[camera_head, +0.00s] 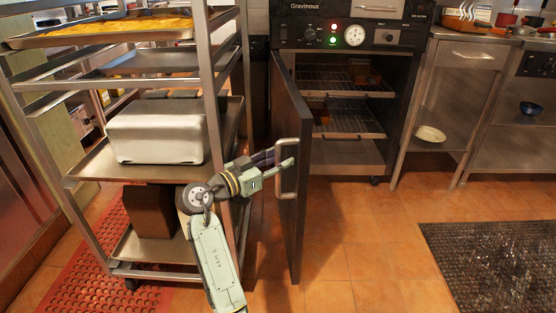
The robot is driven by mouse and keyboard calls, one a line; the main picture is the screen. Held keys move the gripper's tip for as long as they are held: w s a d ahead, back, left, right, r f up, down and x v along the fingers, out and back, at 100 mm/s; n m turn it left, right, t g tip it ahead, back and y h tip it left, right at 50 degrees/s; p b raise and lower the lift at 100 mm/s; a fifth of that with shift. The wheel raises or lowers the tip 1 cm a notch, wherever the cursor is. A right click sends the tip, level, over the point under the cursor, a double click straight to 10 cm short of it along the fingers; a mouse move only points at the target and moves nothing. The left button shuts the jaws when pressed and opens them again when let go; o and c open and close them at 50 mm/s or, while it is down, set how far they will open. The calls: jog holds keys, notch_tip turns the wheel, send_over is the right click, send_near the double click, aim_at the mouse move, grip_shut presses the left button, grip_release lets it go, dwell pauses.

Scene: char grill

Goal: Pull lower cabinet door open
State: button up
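The lower cabinet door (297,215), a tall dark panel, stands swung wide open toward me, seen nearly edge-on. Wire racks and the cabinet floor show inside. A silver bar handle (279,184) is on the door's left-facing side. My gripper (283,163) is at this handle, coming from the left, with a finger reaching through or across the bar. Whether the fingers are closed around it is not clear. Part of the door's outer face is hidden by my gripper.
Steel counters (465,57) line the right. A dark mat (490,262) lies front right. The tile floor right of the door is clear.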

jog(key=v, duration=1.2)
